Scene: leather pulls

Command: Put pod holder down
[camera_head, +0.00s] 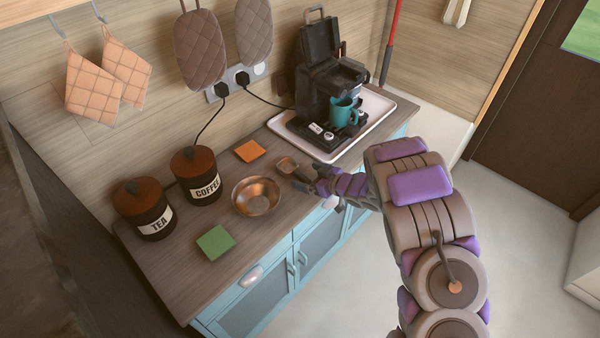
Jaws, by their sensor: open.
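The pod holder (287,165) looks like a small brown square-cornered cup with a short handle. It appears to rest on the wooden counter, between the copper bowl and the tray. Its handle points right, toward my gripper (308,180). My gripper is open at the handle end, low over the counter's front part. The fingers are small and dark here, so I cannot tell whether they touch the handle.
A copper bowl (256,196) stands close left of the pod holder. An orange square (250,151) lies behind it. A white-rimmed tray (376,132) holds the open coffee machine (318,75) and a teal mug (344,112). Canisters (196,177) and a green square (216,242) are left.

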